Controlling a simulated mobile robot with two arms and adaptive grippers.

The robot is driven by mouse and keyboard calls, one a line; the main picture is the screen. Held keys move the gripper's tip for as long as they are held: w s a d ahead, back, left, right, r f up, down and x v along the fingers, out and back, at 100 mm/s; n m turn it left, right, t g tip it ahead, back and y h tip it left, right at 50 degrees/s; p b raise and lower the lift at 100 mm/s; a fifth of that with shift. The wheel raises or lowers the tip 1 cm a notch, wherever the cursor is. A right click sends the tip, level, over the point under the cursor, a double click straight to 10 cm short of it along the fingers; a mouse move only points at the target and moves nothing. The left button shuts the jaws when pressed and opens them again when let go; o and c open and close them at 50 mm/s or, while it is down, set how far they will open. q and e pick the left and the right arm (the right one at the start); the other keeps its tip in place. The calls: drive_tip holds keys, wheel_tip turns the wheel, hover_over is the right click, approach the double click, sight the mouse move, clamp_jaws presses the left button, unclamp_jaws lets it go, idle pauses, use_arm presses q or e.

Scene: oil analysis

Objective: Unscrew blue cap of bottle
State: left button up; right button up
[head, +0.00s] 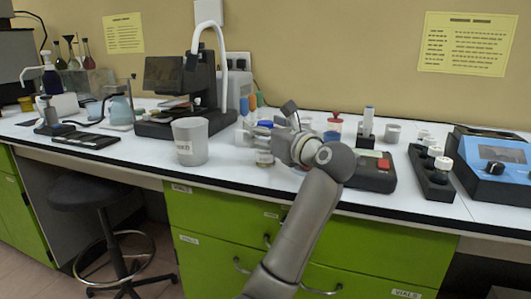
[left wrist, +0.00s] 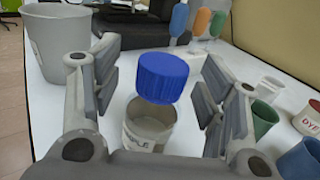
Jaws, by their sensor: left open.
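The bottle (left wrist: 150,130) is a small glass bottle with a white label. It stands upright on the white bench, and its lower part shows below my gripper in the head view (head: 264,159). The ribbed blue cap (left wrist: 163,77) is above the bottle's body; I cannot tell whether it is seated on the neck or loose. In the head view the cap (head: 265,124) shows just over the fingers. My left gripper (left wrist: 160,92) is open, with one finger on each side of the cap and a visible gap at both sides. It also shows in the head view (head: 262,136). My right gripper is not in view.
A grey beaker (head: 190,142) stands left of the bottle, with a microscope-like instrument (head: 195,85) behind it. Pipettes with orange and blue bulbs (head: 248,104) are behind the gripper. Small cups (left wrist: 264,118), a red-buttoned device (head: 372,170) and a vial rack (head: 432,175) lie to the right.

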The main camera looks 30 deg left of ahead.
use_arm(q)
clamp_jaws()
idle(0.3)
drive_tip(key=shift+r, duration=0.15)
